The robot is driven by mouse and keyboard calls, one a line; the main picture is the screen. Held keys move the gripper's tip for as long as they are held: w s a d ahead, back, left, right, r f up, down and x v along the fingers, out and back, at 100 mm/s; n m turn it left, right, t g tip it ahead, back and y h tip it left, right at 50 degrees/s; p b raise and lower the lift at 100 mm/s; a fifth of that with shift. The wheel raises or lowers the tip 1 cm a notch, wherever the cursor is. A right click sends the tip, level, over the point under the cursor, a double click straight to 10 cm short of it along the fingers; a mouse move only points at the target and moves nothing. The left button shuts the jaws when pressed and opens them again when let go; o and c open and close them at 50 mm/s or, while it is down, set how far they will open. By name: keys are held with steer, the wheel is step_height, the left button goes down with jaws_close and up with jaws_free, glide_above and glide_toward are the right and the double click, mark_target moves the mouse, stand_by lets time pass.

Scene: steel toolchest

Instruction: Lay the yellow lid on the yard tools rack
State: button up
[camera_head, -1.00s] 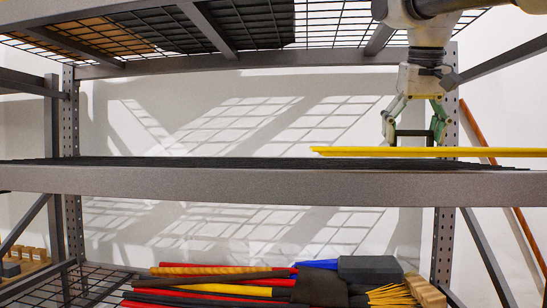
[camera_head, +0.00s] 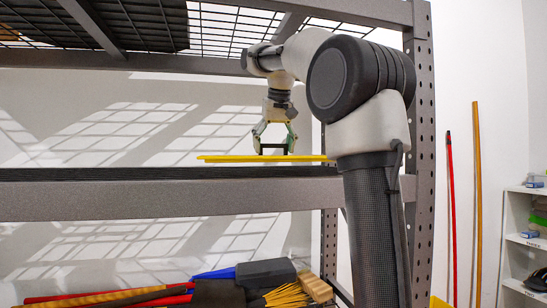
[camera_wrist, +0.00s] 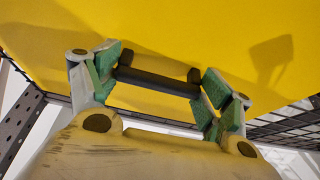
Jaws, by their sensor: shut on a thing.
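The yellow lid (camera_head: 225,158) shows edge-on in the head view, level, just above the rack's middle shelf (camera_head: 120,200). Its right end is hidden behind my arm. My gripper (camera_head: 274,149) points down above the lid and is shut on its dark bar handle. In the wrist view the lid (camera_wrist: 200,30) fills the upper part, and the green-padded fingers of my gripper (camera_wrist: 158,85) hold the ends of the black handle (camera_wrist: 158,80). I cannot tell whether the lid touches the shelf.
Above is the rack's mesh top shelf (camera_head: 225,32). A perforated upright (camera_head: 422,140) stands right of my arm. Long-handled tools and a broom (camera_head: 315,287) lie on the lower level. An orange pole (camera_head: 476,200) and a red pole (camera_head: 451,200) lean on the wall.

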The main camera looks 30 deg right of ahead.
mark_target(274, 153)
steer(key=shift+f, duration=1.65)
steer(key=shift+f, duration=0.1)
steer(key=o, duration=1.3)
steer(key=shift+f, duration=0.1)
steer(key=v, duration=0.8)
steer(key=shift+f, duration=0.1)
